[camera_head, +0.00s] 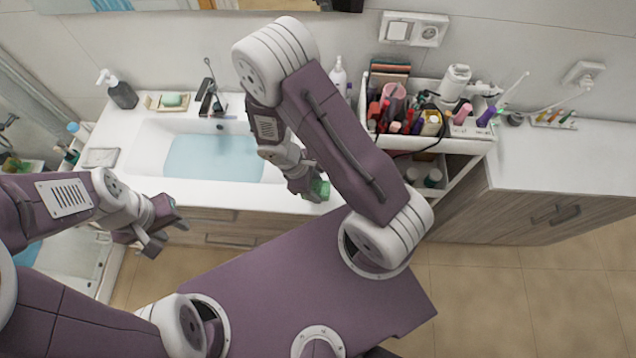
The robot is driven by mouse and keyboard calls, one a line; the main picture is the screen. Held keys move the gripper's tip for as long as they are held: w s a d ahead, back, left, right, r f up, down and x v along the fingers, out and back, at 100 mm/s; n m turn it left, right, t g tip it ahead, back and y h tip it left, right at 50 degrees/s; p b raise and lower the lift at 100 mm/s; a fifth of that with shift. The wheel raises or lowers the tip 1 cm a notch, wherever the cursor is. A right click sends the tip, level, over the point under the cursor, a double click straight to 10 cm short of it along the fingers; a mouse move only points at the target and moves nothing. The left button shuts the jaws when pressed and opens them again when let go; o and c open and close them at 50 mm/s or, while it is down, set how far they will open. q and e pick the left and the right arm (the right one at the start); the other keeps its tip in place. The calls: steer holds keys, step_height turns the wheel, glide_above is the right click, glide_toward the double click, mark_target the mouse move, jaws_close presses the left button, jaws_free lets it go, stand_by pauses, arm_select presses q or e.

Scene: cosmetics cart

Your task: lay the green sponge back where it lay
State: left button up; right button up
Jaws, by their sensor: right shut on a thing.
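The green sponge (322,188) shows at the tip of my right gripper (314,191), which is shut on it. My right gripper is over the front right part of the white washbasin counter (300,160), and part of the sponge is hidden by the fingers. I cannot tell how far above the counter it is. My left gripper (167,235) is open and empty, in front of the counter at the left.
The basin (215,158) holds bluish water. A dark soap pump (119,92) and a green soap on a dish (172,100) stand at the back left. A crowded cosmetics cart (465,133) stands right of my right arm. A small pale tray (100,157) lies at the counter's left.

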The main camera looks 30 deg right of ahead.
mark_target(318, 183)
steer(key=w, duration=0.1)
steer(key=w+d+f, duration=0.2)
steer(key=shift+w+d+f+p, duration=0.15)
steer(key=shift+w+f+p, duration=0.1)
steer(key=shift+w+p, duration=0.1)
steer(key=shift+s+f, duration=0.1)
steer(key=shift+f, duration=0.25)
step_height(318, 183, down, 3)
steer(key=shift+r+p, duration=0.15)
steer(key=shift+p, duration=0.25)
steer(key=shift+f, duration=0.35)
steer(key=shift+f+b, duration=0.2)
steer(key=shift+b, duration=0.1)
steer(key=o, duration=1.2)
steer(key=shift+r, duration=0.1)
